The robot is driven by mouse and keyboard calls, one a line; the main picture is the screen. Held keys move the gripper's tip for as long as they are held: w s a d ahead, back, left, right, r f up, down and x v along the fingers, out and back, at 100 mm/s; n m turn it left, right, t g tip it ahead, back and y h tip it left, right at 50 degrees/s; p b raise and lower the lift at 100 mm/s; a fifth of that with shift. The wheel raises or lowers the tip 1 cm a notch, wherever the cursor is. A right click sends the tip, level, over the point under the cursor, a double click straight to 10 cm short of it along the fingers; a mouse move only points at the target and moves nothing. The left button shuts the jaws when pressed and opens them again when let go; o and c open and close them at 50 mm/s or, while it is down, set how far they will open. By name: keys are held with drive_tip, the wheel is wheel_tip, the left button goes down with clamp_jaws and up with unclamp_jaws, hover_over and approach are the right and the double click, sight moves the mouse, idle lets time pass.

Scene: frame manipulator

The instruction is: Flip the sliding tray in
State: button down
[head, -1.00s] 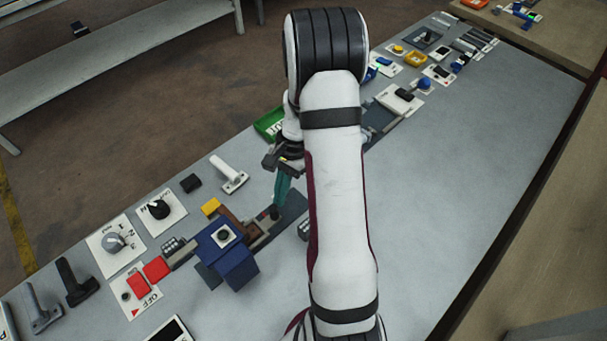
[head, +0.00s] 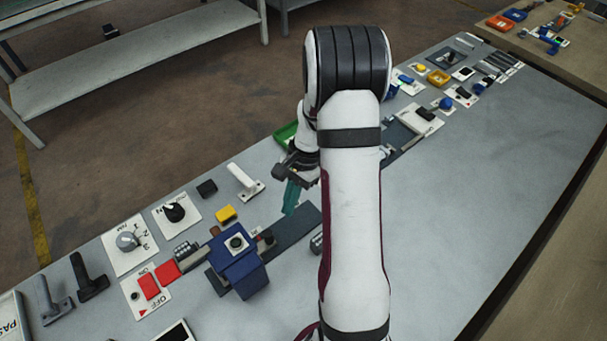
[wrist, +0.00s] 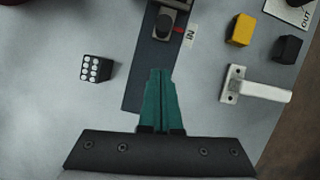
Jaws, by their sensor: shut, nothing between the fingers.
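The sliding tray's dark grey rail (head: 298,222) runs on the table from a blue housing (head: 240,272) toward the upper right. The tray's dark knob (head: 268,238) stands close beside the housing. In the wrist view the knob (wrist: 163,26) sits on a grey slider on the rail (wrist: 150,75), with a red mark beside it pointing at the "IN" label (wrist: 190,38). My gripper (head: 290,208) is over the rail, beyond the knob and apart from it. Its teal fingers (wrist: 161,75) are shut together with nothing between them. The housing hides the tray's inner part.
A white handle (head: 245,182), a yellow block (head: 226,213) and a black block (head: 207,188) stand beyond the rail. The table's right side (head: 470,190) is clear.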

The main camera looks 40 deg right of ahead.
drive_tip(key=v, duration=0.9)
drive_tip(key=shift+r, duration=0.1)
drive_tip(key=s+a+r+n+h, duration=0.1)
drive_tip(key=s+a+r+n, duration=0.25)
drive_tip(key=a, duration=0.35)
drive_tip(key=s+a+r+n+h, duration=0.1)
drive_tip(key=s+a+r+n, duration=0.15)
drive_tip(key=a+r, duration=0.35)
drive_tip(key=s+a+n, duration=0.2)
drive_tip(key=s+a, duration=0.1)
drive_tip(key=s, duration=0.3)
drive_tip(key=s+a+f+n, duration=0.1)
drive_tip(key=s+a+n, duration=0.1)
drive_tip(key=s+a, duration=0.2)
drive_tip(key=shift+s+f+t+h, duration=0.3)
drive_tip(key=shift+s, duration=0.6)
